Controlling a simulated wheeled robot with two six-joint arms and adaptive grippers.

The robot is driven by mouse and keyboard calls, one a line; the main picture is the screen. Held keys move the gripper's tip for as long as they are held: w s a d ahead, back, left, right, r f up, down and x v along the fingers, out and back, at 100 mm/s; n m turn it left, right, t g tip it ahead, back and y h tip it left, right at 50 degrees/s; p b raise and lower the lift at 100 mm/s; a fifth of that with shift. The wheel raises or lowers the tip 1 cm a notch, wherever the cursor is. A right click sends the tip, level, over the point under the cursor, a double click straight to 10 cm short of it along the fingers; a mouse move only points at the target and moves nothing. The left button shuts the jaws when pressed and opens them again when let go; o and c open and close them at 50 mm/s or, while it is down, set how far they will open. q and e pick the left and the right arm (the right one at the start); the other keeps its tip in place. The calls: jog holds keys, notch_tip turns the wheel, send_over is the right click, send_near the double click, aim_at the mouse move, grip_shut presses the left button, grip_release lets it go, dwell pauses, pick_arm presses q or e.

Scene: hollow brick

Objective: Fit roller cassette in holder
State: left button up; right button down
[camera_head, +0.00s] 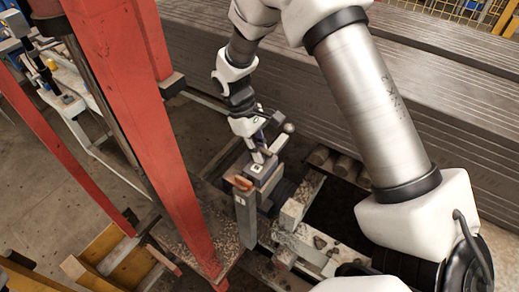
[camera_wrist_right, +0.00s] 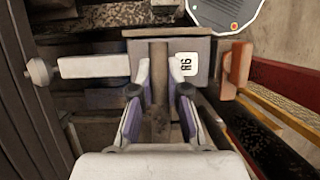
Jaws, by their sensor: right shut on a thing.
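My right gripper (camera_head: 263,153) reaches down from the top in the head view and is shut on the roller cassette (camera_head: 262,172). In the right wrist view its two fingertips (camera_wrist_right: 160,75) close on an upright rib of the cassette (camera_wrist_right: 203,45), a grey block with a white label. A pale bar with a round knob (camera_wrist_right: 40,71) lies at its left. An orange-brown piece (camera_wrist_right: 235,68) stands at its right. In the head view the cassette is above a grey post (camera_head: 245,218), apparently part of the holder. I cannot tell whether they touch. My left gripper is not visible.
A red steel frame (camera_head: 165,130) stands just left of the work spot. Long grey stacked beams (camera_head: 300,75) lie behind it. Pale blocks (camera_head: 291,214) and dark gaps are at its right. Yellow parts (camera_head: 105,250) lie at the lower left.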

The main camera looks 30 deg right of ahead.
jog(key=shift+f+b, duration=0.35)
jog(key=shift+f, duration=0.4)
jog(key=c, duration=1.1)
grip_release()
jog(key=v, duration=1.2)
